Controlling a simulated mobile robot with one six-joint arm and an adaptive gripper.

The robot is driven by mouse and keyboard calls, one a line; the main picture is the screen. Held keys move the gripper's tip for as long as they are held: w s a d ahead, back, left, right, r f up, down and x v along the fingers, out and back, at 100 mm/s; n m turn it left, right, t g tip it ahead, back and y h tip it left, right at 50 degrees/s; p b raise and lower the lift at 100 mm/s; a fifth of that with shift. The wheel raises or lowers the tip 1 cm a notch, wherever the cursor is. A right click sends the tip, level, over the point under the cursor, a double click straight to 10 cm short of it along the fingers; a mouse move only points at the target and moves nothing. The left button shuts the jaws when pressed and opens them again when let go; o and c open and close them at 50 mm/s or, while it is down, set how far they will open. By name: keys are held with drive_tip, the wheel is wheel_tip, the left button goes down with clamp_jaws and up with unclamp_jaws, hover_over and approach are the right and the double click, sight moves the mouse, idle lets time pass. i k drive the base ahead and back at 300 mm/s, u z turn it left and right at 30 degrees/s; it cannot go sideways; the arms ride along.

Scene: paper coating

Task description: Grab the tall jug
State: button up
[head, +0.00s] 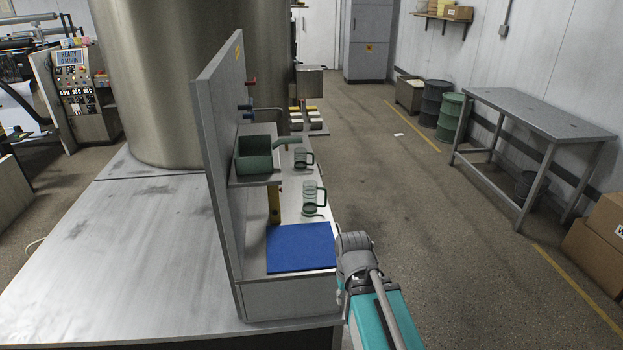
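A tall, clear greenish jug (309,197) stands upright on the grey bench shelf beside the upright panel, with its handle on the right. A smaller, similar jug (300,158) stands behind it, farther along the same shelf. My arm comes in from the lower right, and its grey joint is to the right of the blue mat, in front of the jugs and apart from them. My gripper's fingers do not show in this view, so I cannot see what they hold.
A blue mat (300,248) lies on the near end of the shelf. A green box-shaped vessel (254,156) sits on a ledge left of the jugs. The upright grey panel (218,150) bounds the shelf on the left. A metal table (540,115) stands at the right, with open floor between.

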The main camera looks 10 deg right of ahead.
sight(315, 198)
drive_tip(key=u, duration=0.1)
drive_tip(key=i, duration=0.95)
drive_tip(key=z, duration=0.1)
